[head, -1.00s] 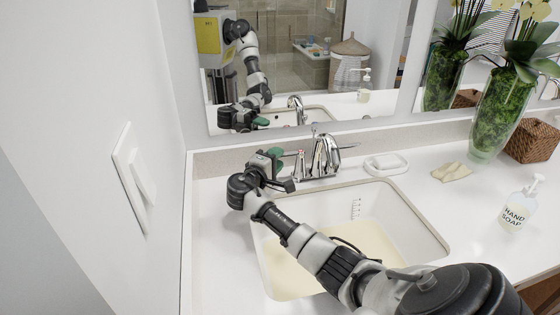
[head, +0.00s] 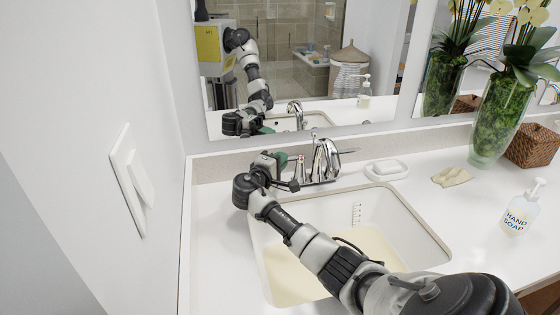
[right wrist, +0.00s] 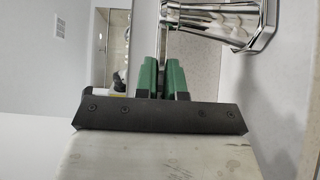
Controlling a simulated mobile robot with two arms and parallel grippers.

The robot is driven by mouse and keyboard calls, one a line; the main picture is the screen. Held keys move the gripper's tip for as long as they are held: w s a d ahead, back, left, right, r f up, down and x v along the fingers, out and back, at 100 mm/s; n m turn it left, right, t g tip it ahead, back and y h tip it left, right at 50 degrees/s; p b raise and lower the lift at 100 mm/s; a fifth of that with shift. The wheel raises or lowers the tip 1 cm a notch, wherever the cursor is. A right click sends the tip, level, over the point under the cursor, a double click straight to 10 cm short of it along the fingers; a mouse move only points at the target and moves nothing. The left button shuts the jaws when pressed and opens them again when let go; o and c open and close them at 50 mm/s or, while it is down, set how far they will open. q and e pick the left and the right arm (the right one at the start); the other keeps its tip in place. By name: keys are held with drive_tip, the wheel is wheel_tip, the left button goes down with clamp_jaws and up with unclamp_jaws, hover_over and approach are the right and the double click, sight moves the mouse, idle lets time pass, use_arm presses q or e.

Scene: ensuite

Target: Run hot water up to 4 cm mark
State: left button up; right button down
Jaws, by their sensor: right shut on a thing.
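The chrome faucet (head: 325,158) stands behind the sink, with a small red mark on its left handle (head: 302,159). My right gripper (head: 279,161) reaches over the sink's left side and is shut on the lever of that handle. In the right wrist view its green fingers (right wrist: 164,78) are nearly together, with the thin lever between them and the chrome handle base (right wrist: 225,22) at right. The basin (head: 405,225) holds pale yellowish water (head: 345,262). My left gripper is not in view.
A soap dish (head: 386,170), a folded beige cloth (head: 452,177), a hand soap bottle (head: 519,212) and a plant vase (head: 495,125) stand to the right. A wall with a switch (head: 132,180) is close on the left. The mirror (head: 300,55) is behind.

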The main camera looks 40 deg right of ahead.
drive_tip(key=shift+s+a+r+n+t+y+p, duration=0.1)
drive_tip(key=shift+s+n+t+y+p, duration=0.2)
drive_tip(key=shift+t, duration=0.25)
drive_tip(key=shift+s+a+f+n+t+y+p, duration=0.1)
drive_tip(key=shift+n+t+y+p, duration=0.05)
drive_tip(key=shift+n+t+p, duration=0.3)
drive_tip(key=shift+s+a+r+n+t+y+p, duration=0.1)
drive_tip(key=shift+s+n+t+y+p, duration=0.2)
drive_tip(key=shift+t, duration=0.3)
drive_tip(key=shift+s+n+t+y+p, duration=0.2)
drive_tip(key=shift+n+t+y, duration=0.15)
drive_tip(key=shift+n+t, duration=0.25)
drive_tip(key=shift+s+n+t+y+p, duration=0.2)
drive_tip(key=shift+n+t+y, duration=0.1)
drive_tip(key=shift+n+t, duration=0.25)
drive_tip(key=shift+s+a+n+t+y, duration=0.1)
drive_tip(key=shift+s+n+t+y, duration=0.25)
drive_tip(key=shift+n+t+y, duration=0.55)
drive_tip(key=shift+t, duration=0.25)
drive_tip(key=c, duration=1.2)
unclamp_jaws()
drive_tip(key=p+v, duration=0.3)
drive_tip(key=v, duration=0.8)
